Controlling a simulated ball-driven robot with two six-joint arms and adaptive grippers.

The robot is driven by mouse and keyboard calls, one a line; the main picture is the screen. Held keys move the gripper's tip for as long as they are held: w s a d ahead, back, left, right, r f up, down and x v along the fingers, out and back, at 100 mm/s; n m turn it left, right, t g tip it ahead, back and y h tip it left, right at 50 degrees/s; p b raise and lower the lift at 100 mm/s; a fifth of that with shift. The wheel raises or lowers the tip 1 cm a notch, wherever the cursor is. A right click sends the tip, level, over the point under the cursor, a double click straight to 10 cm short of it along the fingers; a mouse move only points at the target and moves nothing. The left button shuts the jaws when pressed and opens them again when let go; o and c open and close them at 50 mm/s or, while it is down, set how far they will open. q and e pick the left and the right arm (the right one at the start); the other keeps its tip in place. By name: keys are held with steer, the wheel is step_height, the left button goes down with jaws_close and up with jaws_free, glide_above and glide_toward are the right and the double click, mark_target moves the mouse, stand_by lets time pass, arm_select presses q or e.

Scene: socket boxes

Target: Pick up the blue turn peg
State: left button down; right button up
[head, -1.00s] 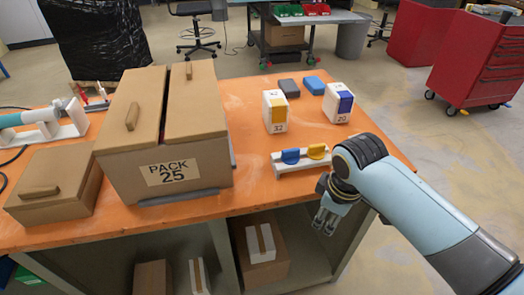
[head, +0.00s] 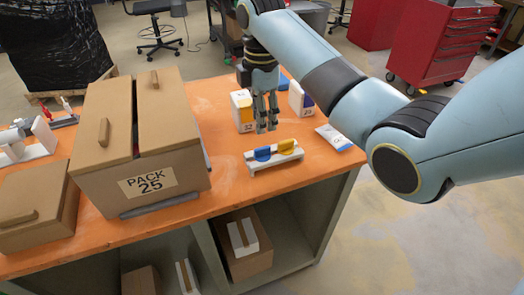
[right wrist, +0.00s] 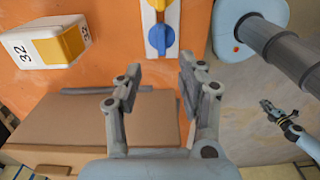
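The blue turn peg (head: 262,154) sits in a white holder (head: 272,168) on the orange table, beside a yellow turn peg (head: 287,147). My right gripper (head: 266,128) is open and empty, pointing down above the table just behind the holder. In the right wrist view the blue peg (right wrist: 161,37) lies beyond the open fingers (right wrist: 160,75), apart from them, with the yellow peg cut by the top edge. My left gripper (right wrist: 268,106) shows small at the right of that view, over the floor; its opening is too small to tell.
A large cardboard box (head: 150,165) marked PACK 25 stands left of the holder. A white-and-yellow block (head: 243,110) and a white-and-blue block (head: 301,98) stand behind it. A white-and-blue packet (head: 334,138) lies at its right. The table's front edge is close.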

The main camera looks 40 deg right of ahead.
mark_target(262, 148)
step_height(262, 148, down, 9)
steer(key=shift+s+f+p, duration=0.1)
steer(key=shift+s+p, duration=0.05)
steer(key=shift+p, duration=0.15)
jaws_close()
stand_by(0.3)
